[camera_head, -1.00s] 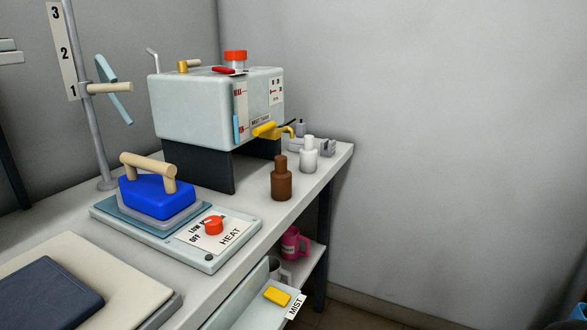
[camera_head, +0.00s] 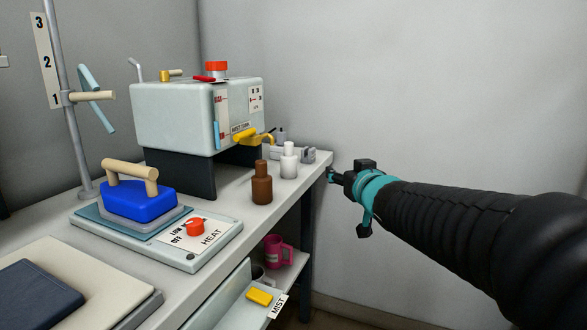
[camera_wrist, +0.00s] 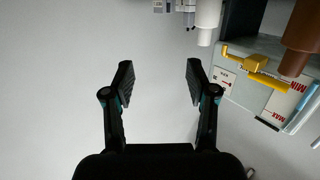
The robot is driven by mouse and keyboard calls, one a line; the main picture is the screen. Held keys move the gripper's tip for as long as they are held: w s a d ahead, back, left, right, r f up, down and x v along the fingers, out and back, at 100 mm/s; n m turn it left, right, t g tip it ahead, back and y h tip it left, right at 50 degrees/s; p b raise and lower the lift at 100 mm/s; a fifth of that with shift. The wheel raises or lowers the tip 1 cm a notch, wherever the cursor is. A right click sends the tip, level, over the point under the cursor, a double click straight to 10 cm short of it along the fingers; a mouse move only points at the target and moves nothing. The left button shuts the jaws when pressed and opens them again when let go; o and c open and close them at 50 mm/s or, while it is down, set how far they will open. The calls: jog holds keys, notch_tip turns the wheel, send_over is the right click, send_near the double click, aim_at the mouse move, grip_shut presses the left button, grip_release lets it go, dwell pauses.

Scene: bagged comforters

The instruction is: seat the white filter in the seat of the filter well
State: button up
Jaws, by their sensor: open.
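I cannot make out the white filter or the filter well for certain in either view. Small grey and white parts (camera_head: 308,155) stand at the far right corner of the bench, behind the bottles; they are too small to name. Part of them shows at the top edge of the wrist view (camera_wrist: 187,7). My gripper (camera_head: 331,175) is just right of the bench's far right corner in the head view. In the wrist view my gripper (camera_wrist: 158,78) has its two fingers wide apart, with only grey wall between them.
A white bottle (camera_head: 289,163) and a brown bottle (camera_head: 262,185) stand near the bench edge. Behind is a pale tank (camera_head: 180,118) with a yellow tap (camera_head: 246,133). A blue iron (camera_head: 140,203) rests on a heat plate. A low shelf holds a pink mug (camera_head: 277,252). The right is open.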

aim_at(291, 148)
jog(key=w+a+n+y, duration=0.1)
jog(key=w+a, duration=0.2)
jog(key=w+a+n+y, duration=0.1)
jog(key=w+a+y, duration=0.1)
jog(key=w+a, duration=0.2)
jog(key=w+a+y, duration=0.1)
jog(key=w+a, duration=0.2)
jog(key=a, duration=0.1)
jog(key=shift+w+r+n+y, duration=0.2)
jog(key=shift+w+n+y, duration=0.05)
jog(key=shift+n+y, duration=0.15)
jog(key=shift+x, duration=3)
jog(key=shift+d+r, duration=0.1)
jog(key=shift+r, duration=0.05)
grip_shut()
